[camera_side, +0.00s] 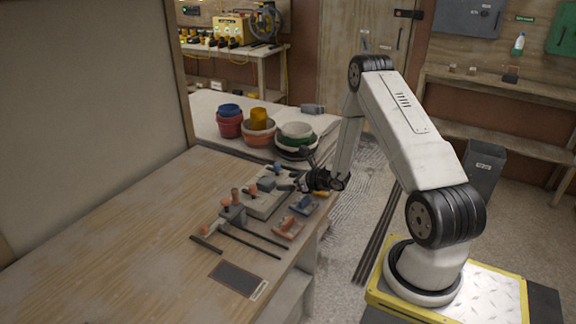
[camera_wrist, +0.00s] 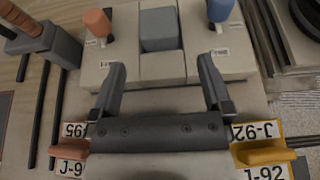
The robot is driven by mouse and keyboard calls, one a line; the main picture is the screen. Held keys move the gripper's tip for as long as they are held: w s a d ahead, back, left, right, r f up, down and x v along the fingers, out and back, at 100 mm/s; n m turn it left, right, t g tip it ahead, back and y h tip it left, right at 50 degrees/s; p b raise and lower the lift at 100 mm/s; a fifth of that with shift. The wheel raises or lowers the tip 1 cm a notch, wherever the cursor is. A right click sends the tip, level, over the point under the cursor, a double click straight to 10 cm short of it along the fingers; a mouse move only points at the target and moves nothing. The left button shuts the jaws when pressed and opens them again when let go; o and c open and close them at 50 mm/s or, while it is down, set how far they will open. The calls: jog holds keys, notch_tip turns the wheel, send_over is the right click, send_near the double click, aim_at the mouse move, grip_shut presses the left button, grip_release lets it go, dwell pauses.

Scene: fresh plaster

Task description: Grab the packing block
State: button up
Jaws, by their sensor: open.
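A plain grey block (camera_wrist: 160,28), which looks like the packing block, sits in a slot of a pale beige fixture (camera_wrist: 204,68). In the side view the grey block (camera_side: 266,185) shows on the fixture, just left of my gripper (camera_side: 298,183). In the wrist view my gripper (camera_wrist: 161,68) is open, with its dark fingers spread wide and nothing between them but the pale fixture. The block lies beyond the fingertips, roughly centred between them; they do not appear to touch it.
An orange peg (camera_wrist: 97,22) and a blue peg (camera_wrist: 220,10) flank the block closely. A grey piece with a brown handle (camera_wrist: 45,42) and dark rods lie left. Orange and yellow handles (camera_wrist: 266,152) stand near the gripper. Stacked bowls (camera_side: 296,135) stand behind. The bench's left is clear.

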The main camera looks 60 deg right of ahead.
aim_at(268, 181)
jog(key=shift+w, duration=0.15)
jog(key=shift+x, duration=1.2)
jog(key=shift+x, duration=2.55)
jog(key=shift+a, duration=0.1)
jog(key=c, duration=1.1)
jog(key=shift+r, duration=0.15)
